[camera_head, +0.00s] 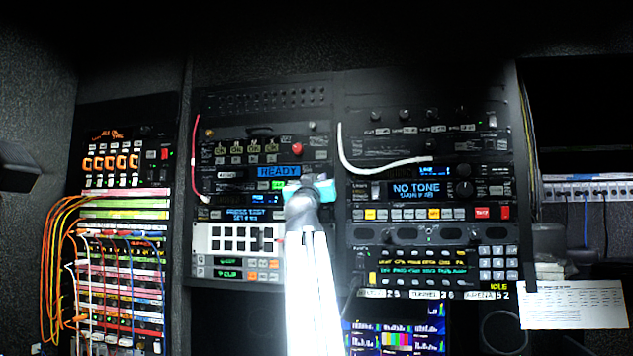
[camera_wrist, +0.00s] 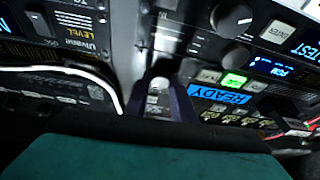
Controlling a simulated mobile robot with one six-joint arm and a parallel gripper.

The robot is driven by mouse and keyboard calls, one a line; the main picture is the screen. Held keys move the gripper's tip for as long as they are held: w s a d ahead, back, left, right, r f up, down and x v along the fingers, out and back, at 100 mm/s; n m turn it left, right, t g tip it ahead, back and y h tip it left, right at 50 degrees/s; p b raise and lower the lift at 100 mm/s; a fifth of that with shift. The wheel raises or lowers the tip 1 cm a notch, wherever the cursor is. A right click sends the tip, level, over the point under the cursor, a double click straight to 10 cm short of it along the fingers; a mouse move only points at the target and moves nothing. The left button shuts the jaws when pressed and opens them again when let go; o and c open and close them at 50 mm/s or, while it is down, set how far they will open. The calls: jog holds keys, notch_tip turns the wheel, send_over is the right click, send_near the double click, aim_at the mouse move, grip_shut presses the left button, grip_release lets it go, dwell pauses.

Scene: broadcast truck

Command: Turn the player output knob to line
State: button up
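My gripper (camera_wrist: 162,92) shows in the wrist view as two dark fingers, apart, with a small pale round piece (camera_wrist: 158,84) seen between their tips. I cannot tell whether they touch it or whether it is a knob. A large black knob (camera_wrist: 232,18) and a smaller black knob (camera_wrist: 235,55) are on the panel to the right of the fingers. No readable label shows which is the player output knob. In the head view, my gripper's teal part (camera_head: 312,190) is in front of the rack, right of the READY display (camera_head: 278,171), hiding part of the panel.
A white cable (camera_head: 375,165) loops across the unit at right, also seen left of the fingers in the wrist view (camera_wrist: 85,72). The NO TONE display (camera_head: 416,188) is to the right. A red cable (camera_head: 195,160) hangs at left. Patch cords (camera_head: 60,250) fill the far-left rack.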

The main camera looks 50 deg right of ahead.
grip_shut()
jog(key=shift+n+p, duration=0.4)
jog(key=shift+p, duration=0.15)
jog(key=shift+n+t+y+p, duration=0.3)
jog(key=shift+n+t+y, duration=0.1)
jog(key=shift+n+t, duration=0.1)
jog(key=o, duration=0.8)
grip_release()
jog(key=shift+o, duration=0.2)
jog(key=shift+s+a, duration=0.1)
jog(key=shift+s, duration=0.05)
